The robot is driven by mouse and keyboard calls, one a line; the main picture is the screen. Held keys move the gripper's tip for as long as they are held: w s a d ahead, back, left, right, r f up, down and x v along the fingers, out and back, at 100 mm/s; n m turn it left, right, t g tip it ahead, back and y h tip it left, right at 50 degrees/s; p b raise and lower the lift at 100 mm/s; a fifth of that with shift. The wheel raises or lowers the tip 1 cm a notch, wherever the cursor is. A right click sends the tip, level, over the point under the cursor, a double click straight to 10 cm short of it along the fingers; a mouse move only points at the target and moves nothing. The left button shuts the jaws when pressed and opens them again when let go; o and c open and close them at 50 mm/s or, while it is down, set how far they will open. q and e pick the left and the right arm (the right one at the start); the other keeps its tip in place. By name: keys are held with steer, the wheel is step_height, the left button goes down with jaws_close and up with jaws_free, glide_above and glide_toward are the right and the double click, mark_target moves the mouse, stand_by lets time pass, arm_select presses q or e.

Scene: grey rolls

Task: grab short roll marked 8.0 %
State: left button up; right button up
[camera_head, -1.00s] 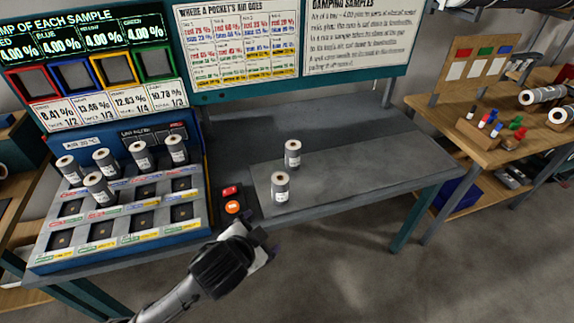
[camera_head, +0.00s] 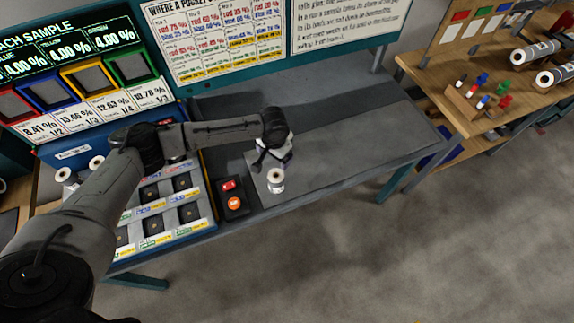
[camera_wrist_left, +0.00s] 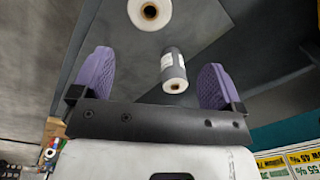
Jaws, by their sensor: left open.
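Two short grey rolls with white labels stand on the grey mat; no marking is legible, so I cannot tell which one is 8.0 %. The nearer roll (camera_head: 275,182) shows in the head view. The farther one is mostly hidden behind my left gripper (camera_head: 270,155), which hangs low over the mat beside the nearer roll. In the left wrist view, my left gripper (camera_wrist_left: 156,62) is open with purple fingers apart. My right gripper is not in view.
A blue rack (camera_head: 165,212) with pockets stands at left, with several rolls (camera_head: 66,178) partly behind my left arm. A red and orange button box (camera_head: 233,200) sits between rack and mat. The bench's right part (camera_head: 370,140) is clear.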

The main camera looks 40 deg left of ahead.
mark_target(276, 175)
arm_select(q)
steer(key=d+n, duration=0.1)
steer(key=s+f+n, duration=0.1)
steer(key=n, duration=0.1)
steer(key=shift+d+h, duration=0.3)
steer(key=shift+d, duration=0.05)
step_height(276, 175, down, 8)
steer(key=shift+a+r, duration=0.1)
steer(key=f, duration=0.4)
steer(key=shift+s+a+f, duration=0.1)
steer(key=shift+a+f, duration=0.1)
steer(key=shift+f, duration=0.4)
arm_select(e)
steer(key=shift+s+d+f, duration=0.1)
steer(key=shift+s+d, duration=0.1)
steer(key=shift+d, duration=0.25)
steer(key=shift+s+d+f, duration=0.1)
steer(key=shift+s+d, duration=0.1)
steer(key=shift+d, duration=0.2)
arm_select(q)
steer(key=shift+c, duration=0.3)
steer(key=c, duration=1)
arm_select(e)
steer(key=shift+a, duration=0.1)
